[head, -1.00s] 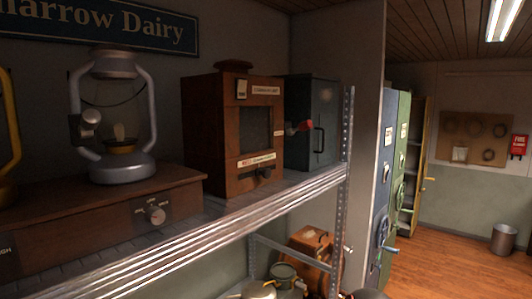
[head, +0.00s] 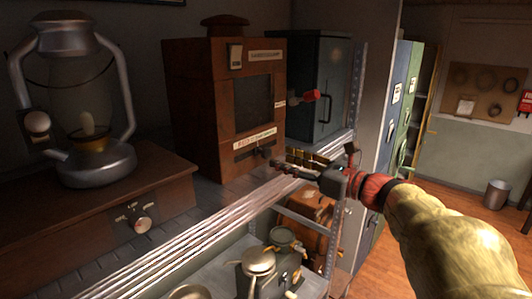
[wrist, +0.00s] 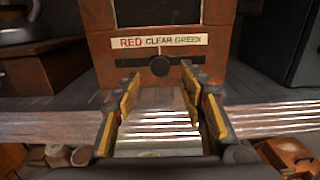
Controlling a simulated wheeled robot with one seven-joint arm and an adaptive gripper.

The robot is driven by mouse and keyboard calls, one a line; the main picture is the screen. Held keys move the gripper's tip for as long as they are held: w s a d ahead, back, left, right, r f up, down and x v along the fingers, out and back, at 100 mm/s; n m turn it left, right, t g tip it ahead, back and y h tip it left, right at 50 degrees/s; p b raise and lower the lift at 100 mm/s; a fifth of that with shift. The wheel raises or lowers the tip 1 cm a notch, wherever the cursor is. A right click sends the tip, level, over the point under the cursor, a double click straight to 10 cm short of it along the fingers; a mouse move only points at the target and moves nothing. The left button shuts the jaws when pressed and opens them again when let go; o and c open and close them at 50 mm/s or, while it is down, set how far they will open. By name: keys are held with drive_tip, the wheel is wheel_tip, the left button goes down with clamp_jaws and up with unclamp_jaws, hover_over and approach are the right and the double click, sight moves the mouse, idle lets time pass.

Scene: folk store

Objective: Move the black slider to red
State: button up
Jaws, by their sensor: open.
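The black slider (wrist: 159,66) is a round knob on a dark horizontal slot low on the front of a wooden box (head: 195,110). A label (wrist: 160,41) above it reads RED, CLEAR, GREEN from left to right. The knob sits under CLEAR, near the middle of the slot. In the head view the knob (head: 262,153) is small and close to my gripper's tips. My gripper (wrist: 160,88) is open, with yellow-padded fingers pointing at the box. The knob shows between and just beyond the fingertips, and I cannot tell whether they touch it.
The box stands on a metal shelf (head: 205,235). A lantern (head: 85,160) on a wooden base is to the left, and a dark metal cabinet (head: 312,95) to the right. A red-tipped lever (head: 311,96) sticks out from the box's right side. Pots (head: 262,262) stand below.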

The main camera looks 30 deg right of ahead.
sight(269, 154)
drive_tip(key=p+x, duration=0.1)
drive_tip(key=x, duration=0.6)
drive_tip(key=shift+f, duration=0.1)
drive_tip(key=shift+c, duration=0.5)
clamp_jaws()
idle(0.3)
